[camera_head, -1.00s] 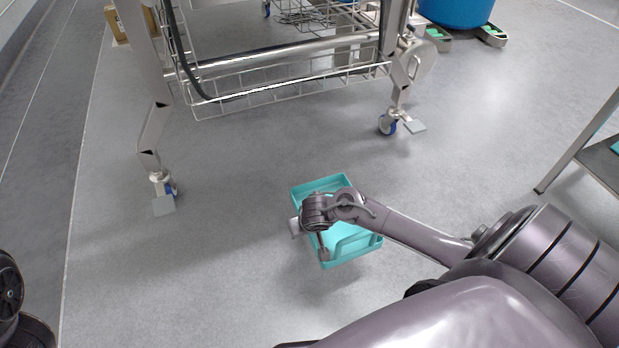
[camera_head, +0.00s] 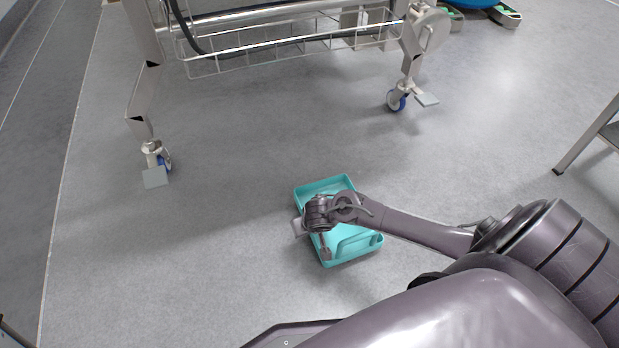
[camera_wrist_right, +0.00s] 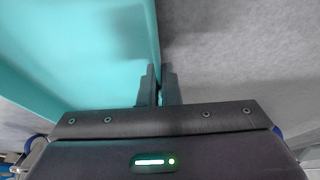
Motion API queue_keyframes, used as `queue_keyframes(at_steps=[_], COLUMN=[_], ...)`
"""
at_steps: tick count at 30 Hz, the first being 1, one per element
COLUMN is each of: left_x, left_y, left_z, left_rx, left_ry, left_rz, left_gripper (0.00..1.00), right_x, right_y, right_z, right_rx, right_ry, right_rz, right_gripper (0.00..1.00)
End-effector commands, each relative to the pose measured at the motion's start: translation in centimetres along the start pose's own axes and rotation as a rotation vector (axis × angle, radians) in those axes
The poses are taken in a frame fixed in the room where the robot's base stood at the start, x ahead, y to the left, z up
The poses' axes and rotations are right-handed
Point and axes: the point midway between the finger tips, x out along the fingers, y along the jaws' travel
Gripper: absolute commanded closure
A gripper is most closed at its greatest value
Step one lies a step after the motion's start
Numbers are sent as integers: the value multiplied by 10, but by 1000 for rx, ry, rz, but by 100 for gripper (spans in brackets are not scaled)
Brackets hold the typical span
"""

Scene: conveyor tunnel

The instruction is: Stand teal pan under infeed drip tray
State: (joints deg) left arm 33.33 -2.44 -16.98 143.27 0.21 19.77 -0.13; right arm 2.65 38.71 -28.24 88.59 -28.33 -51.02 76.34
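The teal pan (camera_head: 352,250) is a shallow open rectangular tray in the lower middle of the head view. My right arm reaches over it from the right. In the right wrist view, my right gripper (camera_wrist_right: 158,88) has its two fingers closed on one side wall of the teal pan (camera_wrist_right: 75,50). The pan looks about level; its exact height off the floor is hard to tell. In the head view the wrist covers part of the pan's left side. The infeed drip tray cannot be made out. My left gripper is out of view.
A metal conveyor frame stands ahead, with a wire basket (camera_head: 240,58) low across it. Its left leg ends in a caster (camera_head: 155,158), its right leg in another caster (camera_head: 397,100). The floor between pan and frame is clear. A stand leg (camera_head: 575,155) is at right.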

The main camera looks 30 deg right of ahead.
Motion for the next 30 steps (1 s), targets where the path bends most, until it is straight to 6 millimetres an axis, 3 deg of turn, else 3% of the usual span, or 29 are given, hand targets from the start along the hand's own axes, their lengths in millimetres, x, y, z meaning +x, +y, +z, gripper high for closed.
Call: queue_keyframes(at_steps=[7,12,22,30], left_x=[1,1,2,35], left_y=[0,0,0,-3], left_z=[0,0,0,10], left_rx=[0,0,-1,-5], left_ry=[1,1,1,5], left_rz=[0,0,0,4], left_gripper=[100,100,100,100], right_x=[1,1,-2,-48], right_y=[0,0,0,0], right_z=[0,0,-1,-3], right_rx=[1,0,-1,-1], right_ry=[1,0,1,-1], right_rz=[1,0,0,1], right_gripper=[100,75,75,75])
